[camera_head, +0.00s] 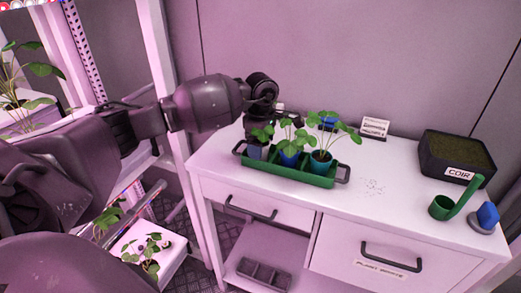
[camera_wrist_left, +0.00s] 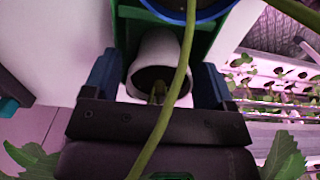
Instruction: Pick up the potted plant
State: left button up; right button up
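Three potted plants stand in a row in a green tray (camera_head: 290,172) on the white cabinet. In the head view they are a grey pot (camera_head: 256,152) at left, a blue pot (camera_head: 289,157) in the middle and a teal pot (camera_head: 321,163) at right. My left gripper (camera_head: 262,125) points down over the grey pot, partly hidden by leaves. In the left wrist view its blue fingers stand on both sides of the pale grey pot (camera_wrist_left: 155,52); they look open, with little room beside it. The blue pot (camera_wrist_left: 185,8) is just beyond. My right gripper is out of view.
At the right of the cabinet top (camera_head: 388,190) are a black coir box (camera_head: 455,158), a green scoop (camera_head: 442,206) and a blue-topped object (camera_head: 487,216). A small card (camera_head: 375,127) stands behind the tray. A rack with more plants is at left.

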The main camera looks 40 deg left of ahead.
pick_arm(q)
jog(key=c, duration=0.8)
jog(key=shift+o, duration=0.2)
